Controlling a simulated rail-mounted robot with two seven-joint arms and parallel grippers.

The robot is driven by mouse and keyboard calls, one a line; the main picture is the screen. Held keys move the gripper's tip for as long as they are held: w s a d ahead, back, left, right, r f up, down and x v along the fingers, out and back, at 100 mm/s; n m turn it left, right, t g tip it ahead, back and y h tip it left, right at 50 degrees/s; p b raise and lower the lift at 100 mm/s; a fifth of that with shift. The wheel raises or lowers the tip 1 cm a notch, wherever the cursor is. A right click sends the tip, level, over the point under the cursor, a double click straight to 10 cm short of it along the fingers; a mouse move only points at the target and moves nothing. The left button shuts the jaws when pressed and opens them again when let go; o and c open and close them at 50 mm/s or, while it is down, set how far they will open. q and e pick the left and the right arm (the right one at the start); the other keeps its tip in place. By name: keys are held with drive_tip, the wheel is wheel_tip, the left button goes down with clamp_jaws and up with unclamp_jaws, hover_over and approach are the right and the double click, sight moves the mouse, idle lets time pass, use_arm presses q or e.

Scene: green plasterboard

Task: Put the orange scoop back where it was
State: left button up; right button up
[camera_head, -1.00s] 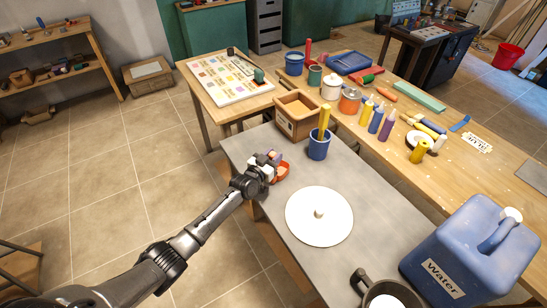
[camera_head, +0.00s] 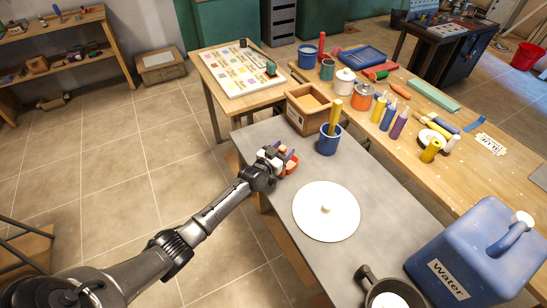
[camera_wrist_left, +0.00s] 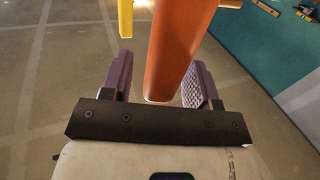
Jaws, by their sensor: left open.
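The orange scoop (camera_head: 291,168) is at the left edge of the grey table, partly hidden by my left gripper (camera_head: 281,156). In the left wrist view the orange scoop (camera_wrist_left: 181,48) stands out large between the two purple-padded fingers of my left gripper (camera_wrist_left: 160,82). Those fingers are open, with a gap between the left finger and the scoop. The right finger is close to it; I cannot tell whether they touch. My right gripper is not in view.
A blue cup with yellow sticks (camera_head: 329,140) stands just right of the scoop, with a wooden box (camera_head: 307,108) behind it. A white disc (camera_head: 325,212), a dark pan (camera_head: 367,280) and a blue water canister (camera_head: 470,255) are further forward on the right.

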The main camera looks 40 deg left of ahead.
use_arm(q)
drive_tip(key=s+p, duration=0.2)
drive_tip(key=s, duration=0.9)
drive_tip(key=s+d+f+m+g+h, duration=0.2)
drive_tip(key=s+d+f+g, duration=0.15)
drive_tip(key=s+d, duration=0.45)
drive_tip(key=s+d+f+m+g+h, duration=0.1)
drive_tip(key=s+d+f+g, duration=0.25)
drive_tip(key=s+d, duration=0.45)
drive_tip(key=s+d+r+g, duration=0.1)
drive_tip(key=s+d+g, duration=0.1)
drive_tip(key=s, duration=0.6)
drive_tip(key=s+d+r+g+y, duration=0.1)
drive_tip(key=s+d+r+g, duration=0.1)
drive_tip(key=s+g, duration=0.3)
drive_tip(key=s, duration=0.4)
drive_tip(key=shift+d+y, duration=0.3)
drive_tip(key=shift+d, duration=0.1)
drive_tip(key=shift+w, duration=0.1)
